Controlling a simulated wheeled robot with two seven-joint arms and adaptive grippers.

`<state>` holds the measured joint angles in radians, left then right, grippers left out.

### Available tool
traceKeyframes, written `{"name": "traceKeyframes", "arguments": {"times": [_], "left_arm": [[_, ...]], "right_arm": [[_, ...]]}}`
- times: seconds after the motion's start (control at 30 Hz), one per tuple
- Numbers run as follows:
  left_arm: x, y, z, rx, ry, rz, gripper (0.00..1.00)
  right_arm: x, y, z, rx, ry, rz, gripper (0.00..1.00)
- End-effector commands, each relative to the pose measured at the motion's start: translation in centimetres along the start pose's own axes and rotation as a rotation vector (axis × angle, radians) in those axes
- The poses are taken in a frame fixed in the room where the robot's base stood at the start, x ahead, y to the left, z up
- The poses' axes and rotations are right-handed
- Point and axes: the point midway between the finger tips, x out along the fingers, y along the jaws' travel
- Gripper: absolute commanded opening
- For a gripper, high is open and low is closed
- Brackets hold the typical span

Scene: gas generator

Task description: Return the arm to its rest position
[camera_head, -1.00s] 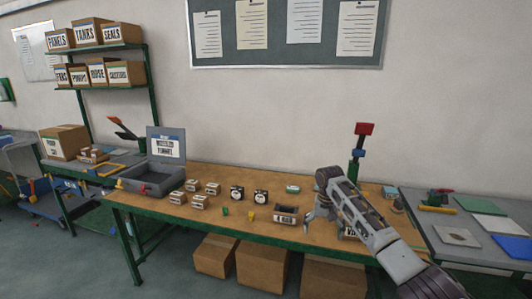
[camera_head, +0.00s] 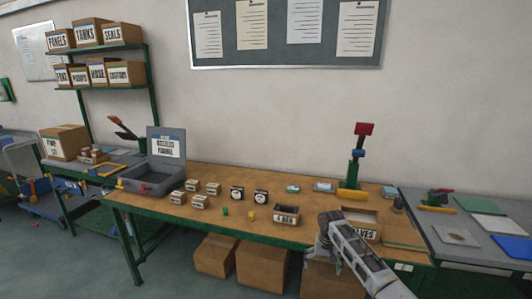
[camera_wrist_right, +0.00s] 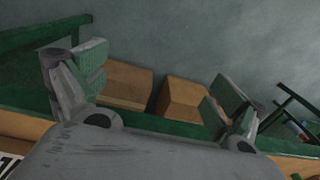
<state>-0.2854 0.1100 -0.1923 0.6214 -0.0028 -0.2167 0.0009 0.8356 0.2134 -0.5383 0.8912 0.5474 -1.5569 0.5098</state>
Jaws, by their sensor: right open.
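My right arm comes in from the bottom right of the head view. Its gripper (camera_head: 322,246) is at the front edge of the workbench (camera_head: 210,222), just left of the box labelled VALVES. In the right wrist view, the two fingers of this gripper (camera_wrist_right: 155,90) are spread wide apart with nothing between them. Past them show the green bench frame and cardboard boxes on the floor. My left gripper is in neither view.
On the bench stand a grey open case (camera_head: 152,178), several small boxes, two dials (camera_head: 249,194), a VALVES box (camera_head: 355,222) and a red-topped green tool (camera_head: 358,160). Cardboard boxes (camera_head: 262,267) lie below. A grey side table (camera_head: 470,235) adjoins at right.

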Motion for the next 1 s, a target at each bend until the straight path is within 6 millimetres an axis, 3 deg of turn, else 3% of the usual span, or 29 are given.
{"name": "traceKeyframes", "arguments": {"times": [0.03,0.1,0.57,1.0], "left_arm": [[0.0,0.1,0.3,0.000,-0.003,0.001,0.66],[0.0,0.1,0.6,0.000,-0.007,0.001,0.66],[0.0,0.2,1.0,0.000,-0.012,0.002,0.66],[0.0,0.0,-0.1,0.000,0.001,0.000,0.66]], "right_arm": [[2.1,0.4,0.7,-0.003,-0.003,-0.001,0.97],[4.6,0.9,1.5,-0.010,0.002,-0.004,0.97],[20.0,5.2,8.8,-0.065,0.034,-0.001,0.97],[32.4,10.2,19.5,-0.145,0.058,0.020,0.97]]}}
